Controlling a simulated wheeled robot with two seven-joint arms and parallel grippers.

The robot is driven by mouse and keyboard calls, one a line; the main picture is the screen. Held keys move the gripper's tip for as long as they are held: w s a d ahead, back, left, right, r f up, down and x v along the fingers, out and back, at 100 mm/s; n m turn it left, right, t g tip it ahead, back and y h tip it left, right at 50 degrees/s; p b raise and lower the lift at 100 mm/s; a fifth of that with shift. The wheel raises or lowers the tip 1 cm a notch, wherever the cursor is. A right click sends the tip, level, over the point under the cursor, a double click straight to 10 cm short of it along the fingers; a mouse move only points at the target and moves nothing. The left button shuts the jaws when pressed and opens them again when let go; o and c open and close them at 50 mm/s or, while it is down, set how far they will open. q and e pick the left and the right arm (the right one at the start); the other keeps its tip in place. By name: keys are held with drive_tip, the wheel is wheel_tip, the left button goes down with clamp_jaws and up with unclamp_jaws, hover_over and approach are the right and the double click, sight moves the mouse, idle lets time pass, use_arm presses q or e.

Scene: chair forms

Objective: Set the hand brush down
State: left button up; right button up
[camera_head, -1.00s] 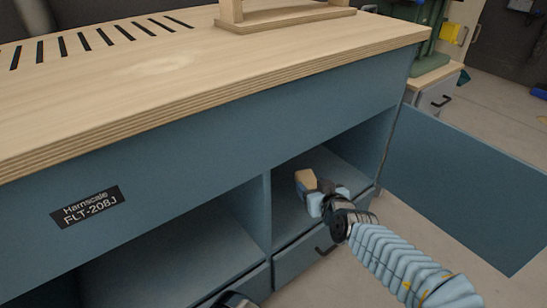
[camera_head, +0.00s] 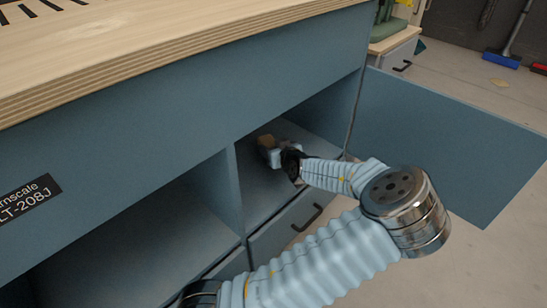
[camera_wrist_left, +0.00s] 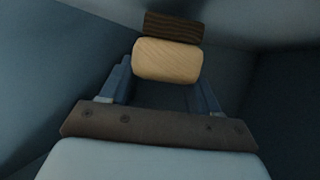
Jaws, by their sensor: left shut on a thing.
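The hand brush (camera_head: 267,142) is a small light-wood block in the head view, mostly hidden by my gripper. In the left wrist view the brush (camera_wrist_left: 167,60) shows a pale wooden face with a dark brown strip (camera_wrist_left: 173,27), perhaps bristles, beyond it. My left gripper (camera_head: 272,151) is inside the right open compartment of the blue bench and is shut on the brush. Its two fingers (camera_wrist_left: 163,80) flank the wood in the wrist view. I cannot tell whether the brush touches the compartment floor. My right gripper is not in view.
The compartment floor (camera_head: 257,194) has bare room around the gripper. A divider (camera_head: 218,190) separates it from the left compartment (camera_head: 150,250), whose visible part is empty. The wooden worktop (camera_head: 170,50) overhangs above. An open blue door (camera_head: 450,140) stands at the right.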

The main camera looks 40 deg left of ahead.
use_arm(q)
wheel_tip(320, 180, down, 4)
drive_tip(key=shift+a+r+b, duration=0.1)
drive_tip(key=shift+r+b, duration=0.15)
drive_tip(key=shift+b, duration=0.1)
drive_tip(key=o, duration=1.1)
drive_tip(key=shift+o, duration=0.2)
drive_tip(key=shift+r, duration=0.1)
drive_tip(key=p+v, duration=0.3)
drive_tip(key=v, duration=0.9)
